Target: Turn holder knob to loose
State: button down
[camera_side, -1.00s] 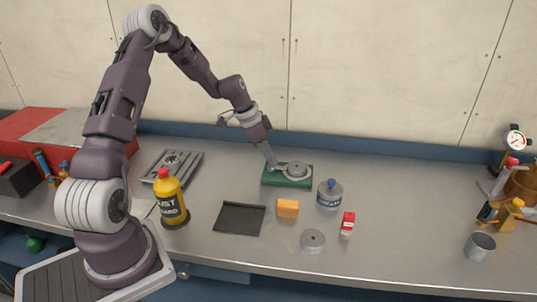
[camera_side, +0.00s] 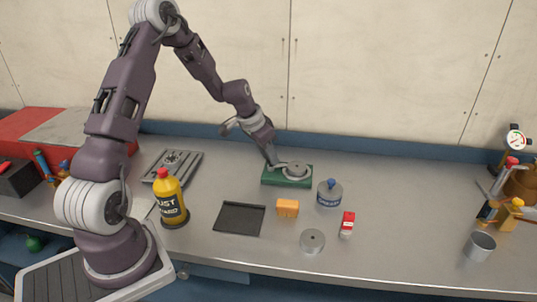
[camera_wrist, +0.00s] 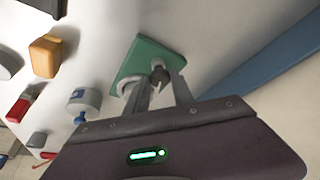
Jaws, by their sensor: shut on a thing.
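The holder is a green block (camera_side: 285,183) with a round grey metal piece (camera_side: 297,169) on top, near the back of the bench. In the wrist view, the green block (camera_wrist: 150,52) carries a pale grey ring (camera_wrist: 128,88) and a small dark knob (camera_wrist: 159,73). My gripper (camera_side: 273,164) reaches down to the holder's left end in the side view. In the wrist view, my gripper (camera_wrist: 161,78) has its two fingers on either side of the knob, shut on it. The fingers partly cover the knob, and I cannot read any loose or tight mark.
A yellow bottle (camera_side: 170,200) stands near my base. The wall is close behind.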

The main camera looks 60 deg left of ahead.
jog(key=n+y, duration=0.1)
jog(key=n, duration=0.1)
jog(key=n+y, duration=0.1)
jog(key=n, duration=0.4)
jog(key=shift+w+d+g+y, duration=0.15)
jog(key=shift+d+g+y, duration=0.2)
jog(key=shift+g+y, duration=0.05)
jog(key=n+g, duration=0.1)
jog(key=n, duration=0.2)
jog(key=n+y, duration=0.1)
jog(key=n, duration=0.2)
jog(key=shift+w+d+g, duration=0.1)
jog(key=shift+w+g, duration=0.05)
jog(key=shift+g, duration=0.25)
jog(key=shift+n, duration=0.3)
jog(key=c, duration=1.1)
grip_release()
